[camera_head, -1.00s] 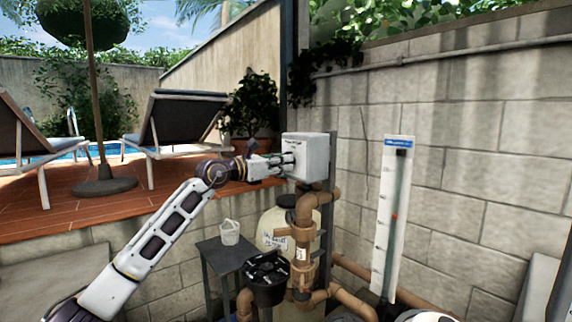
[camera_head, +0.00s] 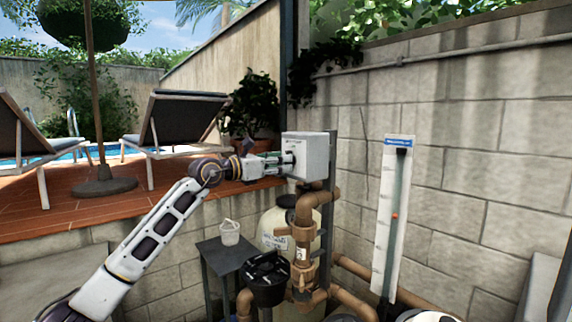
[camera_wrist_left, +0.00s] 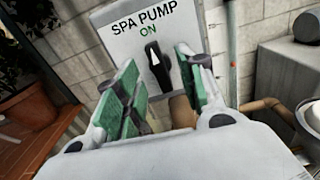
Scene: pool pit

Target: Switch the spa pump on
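The spa pump switch box (camera_head: 309,150) is a light grey box on a post in the head view. In the left wrist view its face (camera_wrist_left: 112,13) reads "SPA PUMP" with a green "ON" below. A black switch handle (camera_wrist_left: 159,68) with a white pointer sits under that word and points up at "ON". My left gripper (camera_head: 288,160) is right at the front of the box. In the left wrist view its green-padded fingers (camera_wrist_left: 158,58) are apart, one on each side of the handle, with visible gaps. Contact with the box cannot be told. My right gripper is out of view.
Brown pipes (camera_head: 303,240) and a tank (camera_head: 273,225) stand below the box. A block wall (camera_head: 450,150) with a white gauge board (camera_head: 391,215) is at the right. A potted plant (camera_head: 253,105) is behind.

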